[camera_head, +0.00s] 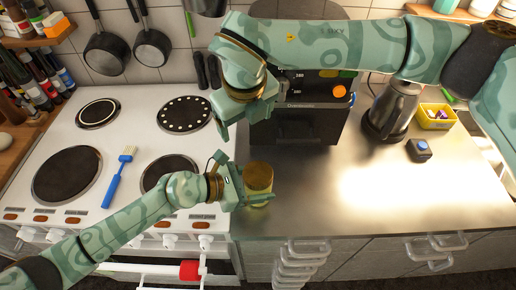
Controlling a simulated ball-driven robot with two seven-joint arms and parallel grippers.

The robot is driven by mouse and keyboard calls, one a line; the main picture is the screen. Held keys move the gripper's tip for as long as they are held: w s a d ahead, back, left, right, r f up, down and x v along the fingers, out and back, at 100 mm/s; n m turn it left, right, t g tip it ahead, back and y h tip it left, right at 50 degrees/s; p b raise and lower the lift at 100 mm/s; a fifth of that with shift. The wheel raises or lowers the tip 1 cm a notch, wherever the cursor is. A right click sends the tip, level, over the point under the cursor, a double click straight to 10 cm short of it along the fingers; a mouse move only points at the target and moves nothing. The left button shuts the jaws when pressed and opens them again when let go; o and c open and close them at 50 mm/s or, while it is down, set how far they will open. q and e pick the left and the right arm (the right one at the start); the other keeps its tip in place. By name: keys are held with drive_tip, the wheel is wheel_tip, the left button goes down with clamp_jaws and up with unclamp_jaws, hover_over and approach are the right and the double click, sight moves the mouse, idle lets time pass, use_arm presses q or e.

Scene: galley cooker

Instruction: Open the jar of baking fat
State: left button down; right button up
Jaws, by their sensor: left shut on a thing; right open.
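The jar of baking fat (259,181) is a small jar with a golden-brown top. It stands upright on the steel counter near the front edge, just right of the cooker. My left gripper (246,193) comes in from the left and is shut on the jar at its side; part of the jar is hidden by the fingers. My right gripper (226,125) hangs above and to the left of the jar, over the cooker's right edge. It is open and apart from the jar.
The white cooker (130,140) has several black hotplates, with a blue brush (119,178) lying on it. A kettle (390,112), a yellow box (436,117) and a small dark block (419,150) stand at right. The counter's front right is clear.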

sight(258, 172)
drive_tip(key=s+f+m, duration=0.1)
drive_tip(key=m, duration=0.3)
drive_tip(key=d+f+m+g, duration=0.1)
drive_tip(key=m, duration=0.3)
drive_tip(key=s+f+m+g, duration=0.1)
drive_tip(key=m, duration=0.2)
drive_tip(key=shift+s+d+m, duration=0.3)
drive_tip(key=shift+d+m, duration=0.1)
drive_tip(key=m, duration=0.2)
drive_tip(key=s+f+m, duration=0.1)
drive_tip(key=shift+s+d+m+g, duration=0.1)
drive_tip(key=shift+d+m+g, duration=0.2)
drive_tip(key=shift+g, duration=0.1)
drive_tip(key=shift+f, duration=0.4)
wheel_tip(258, 172, down, 7)
drive_tip(key=shift+f, duration=0.15)
drive_tip(key=c, duration=1)
drive_tip(key=n, duration=0.3)
drive_tip(key=o, duration=1.1)
